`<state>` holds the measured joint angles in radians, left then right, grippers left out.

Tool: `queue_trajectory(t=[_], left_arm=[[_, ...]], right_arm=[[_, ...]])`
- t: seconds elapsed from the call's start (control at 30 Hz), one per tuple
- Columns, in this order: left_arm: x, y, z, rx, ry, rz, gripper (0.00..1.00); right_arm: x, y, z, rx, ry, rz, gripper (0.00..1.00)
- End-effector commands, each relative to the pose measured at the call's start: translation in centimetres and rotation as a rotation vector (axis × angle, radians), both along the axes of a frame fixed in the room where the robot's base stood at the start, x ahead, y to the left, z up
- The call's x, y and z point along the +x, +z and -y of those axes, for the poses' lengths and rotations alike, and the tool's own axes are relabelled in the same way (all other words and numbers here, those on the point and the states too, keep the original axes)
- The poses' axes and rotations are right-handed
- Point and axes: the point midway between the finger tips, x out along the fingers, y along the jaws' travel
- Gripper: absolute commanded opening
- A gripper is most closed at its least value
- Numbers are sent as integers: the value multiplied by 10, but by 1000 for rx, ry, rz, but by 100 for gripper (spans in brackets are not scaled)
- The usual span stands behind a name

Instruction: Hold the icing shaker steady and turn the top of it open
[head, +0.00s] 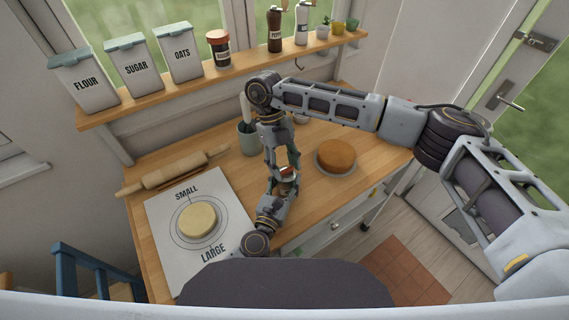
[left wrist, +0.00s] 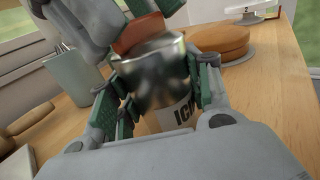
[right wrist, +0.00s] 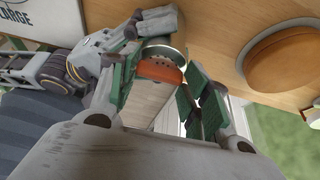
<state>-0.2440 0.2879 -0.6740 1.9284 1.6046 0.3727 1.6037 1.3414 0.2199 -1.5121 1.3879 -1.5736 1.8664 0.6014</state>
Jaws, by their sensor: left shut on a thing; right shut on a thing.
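The icing shaker (head: 287,171) is upright between my two grippers above the worktop. In the left wrist view its shiny metal body (left wrist: 155,72) carries a pale label, partly reading "ICI". My left gripper (left wrist: 155,100) is shut on the body, with green-padded fingers on both sides. My right gripper (right wrist: 160,85) reaches down from above and is shut on the top. It also shows in the head view (head: 285,160). The fingers hide parts of the shaker, and I cannot tell whether the top is turned.
A printed mat (head: 162,240) with a pale round (head: 197,220) lies left, with a rolling pin (head: 172,171) behind. A utensil pot (head: 248,138) stands behind the arms. A shelf (head: 140,108) holds canisters.

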Motion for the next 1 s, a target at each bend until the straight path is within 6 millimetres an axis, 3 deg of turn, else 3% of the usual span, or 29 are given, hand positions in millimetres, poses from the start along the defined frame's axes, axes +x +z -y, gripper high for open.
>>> queue_trajectory(t=[0.5,0.53,0.67,1.0], left_arm=[[0,0,-1,0,1,0,24],[0,0,-1,0,1,-1,24],[0,0,-1,0,1,0,24],[0,0,0,0,1,0,24]], right_arm=[[0,0,0,-2,27,1,24],[0,0,0,-2,27,1,50],[0,0,0,-1,26,1,67],[0,0,0,-1,26,1,70]])
